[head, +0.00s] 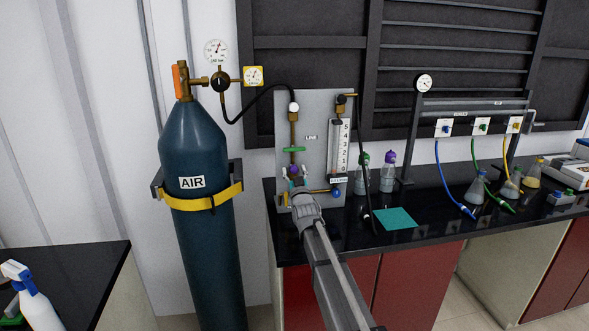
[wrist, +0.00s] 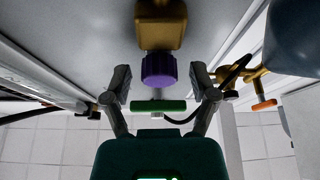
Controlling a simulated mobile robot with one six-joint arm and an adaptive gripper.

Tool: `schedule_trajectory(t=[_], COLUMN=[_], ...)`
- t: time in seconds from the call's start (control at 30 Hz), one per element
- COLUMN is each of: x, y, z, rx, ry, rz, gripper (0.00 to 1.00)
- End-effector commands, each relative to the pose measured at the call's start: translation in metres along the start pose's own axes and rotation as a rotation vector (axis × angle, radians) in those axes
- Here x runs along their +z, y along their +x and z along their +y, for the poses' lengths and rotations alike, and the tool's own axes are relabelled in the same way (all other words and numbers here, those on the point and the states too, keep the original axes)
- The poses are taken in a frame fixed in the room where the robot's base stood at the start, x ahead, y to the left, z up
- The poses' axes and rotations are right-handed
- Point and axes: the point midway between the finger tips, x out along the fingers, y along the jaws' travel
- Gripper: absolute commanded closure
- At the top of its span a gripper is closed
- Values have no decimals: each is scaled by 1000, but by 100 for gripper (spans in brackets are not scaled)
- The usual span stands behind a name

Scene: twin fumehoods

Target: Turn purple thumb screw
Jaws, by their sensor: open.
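The purple thumb screw (wrist: 158,70) is a ridged knob under a brass fitting (wrist: 161,25) in the wrist view. It also shows as a small purple spot (head: 294,169) on the grey panel (head: 314,110) in the head view. My gripper (wrist: 160,76) is open, with one finger to the left of the screw and one to the right. Gaps show on both sides, and neither finger appears to touch it. In the head view my gripper (head: 298,178) is at the panel's lower left and partly covers the fittings there.
A green handle (head: 293,149) sits above the screw on the panel. A flowmeter (head: 339,149) is to its right. The AIR cylinder (head: 192,155), with gauges and a black hose, stands to the left. Flasks, bottles and a teal mat (head: 396,218) occupy the black bench.

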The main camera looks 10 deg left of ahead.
Motion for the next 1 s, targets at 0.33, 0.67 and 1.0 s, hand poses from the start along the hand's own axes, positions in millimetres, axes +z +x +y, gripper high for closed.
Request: schedule_trajectory(t=[0.33,0.67,1.0], x=[0,0,0], y=[2,2,2], z=[1,2,2], rx=[1,2,8], ry=[-1,-1,15], rz=[0,0,0], gripper=[25,82,100])
